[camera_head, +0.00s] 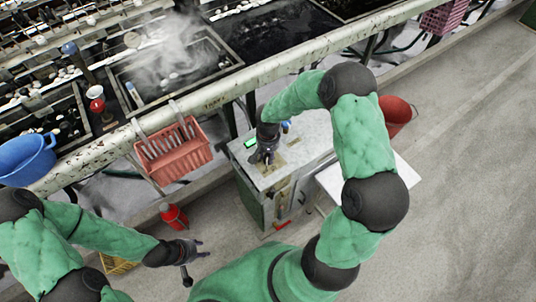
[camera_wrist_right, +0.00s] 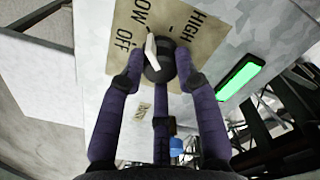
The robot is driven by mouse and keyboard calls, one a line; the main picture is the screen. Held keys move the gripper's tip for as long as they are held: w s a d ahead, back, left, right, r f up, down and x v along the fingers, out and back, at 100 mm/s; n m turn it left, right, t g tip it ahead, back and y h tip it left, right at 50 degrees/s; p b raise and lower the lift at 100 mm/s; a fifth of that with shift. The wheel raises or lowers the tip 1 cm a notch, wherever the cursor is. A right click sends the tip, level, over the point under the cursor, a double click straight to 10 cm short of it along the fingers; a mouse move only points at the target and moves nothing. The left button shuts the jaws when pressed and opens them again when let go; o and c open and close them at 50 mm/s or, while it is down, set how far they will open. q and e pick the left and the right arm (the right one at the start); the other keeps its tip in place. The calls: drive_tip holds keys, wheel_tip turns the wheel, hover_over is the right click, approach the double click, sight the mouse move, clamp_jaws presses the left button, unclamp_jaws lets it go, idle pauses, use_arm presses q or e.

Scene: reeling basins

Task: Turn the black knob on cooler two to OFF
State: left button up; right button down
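The black knob (camera_wrist_right: 158,70) with a white pointer (camera_wrist_right: 151,46) sits on a tan label plate (camera_wrist_right: 205,40) on the grey top of a cooler cabinet (camera_head: 312,133). The plate reads OFF, LOW and HIGH. The pointer aims up and slightly left in the right wrist view, near the LOW and OFF words. My right gripper (camera_wrist_right: 160,72) has its fingers closed in around the knob from both sides and below; it also shows in the head view (camera_head: 264,155) over the cabinet top. My left gripper (camera_head: 196,262) is open and empty, low over the floor, away from the cabinet.
A green display (camera_wrist_right: 240,78) lies beside the plate. A red basket (camera_head: 173,155) hangs at the basin rail (camera_head: 225,92). A red bucket (camera_head: 397,113) stands behind my right arm, and a red extinguisher-like object (camera_head: 173,216) near my left gripper. The floor at right is clear.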

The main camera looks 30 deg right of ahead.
sight(268, 156)
drive_tip(key=shift+s+n, duration=0.1)
drive_tip(key=shift+n, duration=0.3)
drive_tip(key=n+p, duration=0.1)
drive_tip(key=n, duration=0.3)
drive_tip(key=shift+p, duration=0.4)
drive_tip(key=shift+s+n+p, duration=0.1)
drive_tip(key=shift+n+p, duration=0.6)
drive_tip(key=shift+n, duration=1.4)
drive_tip(key=shift+f, duration=0.1)
drive_tip(key=c, duration=0.9)
unclamp_jaws()
drive_tip(key=shift+r, duration=0.35)
wheel_tip(268, 156, up, 11)
drive_tip(key=shift+r, duration=0.2)
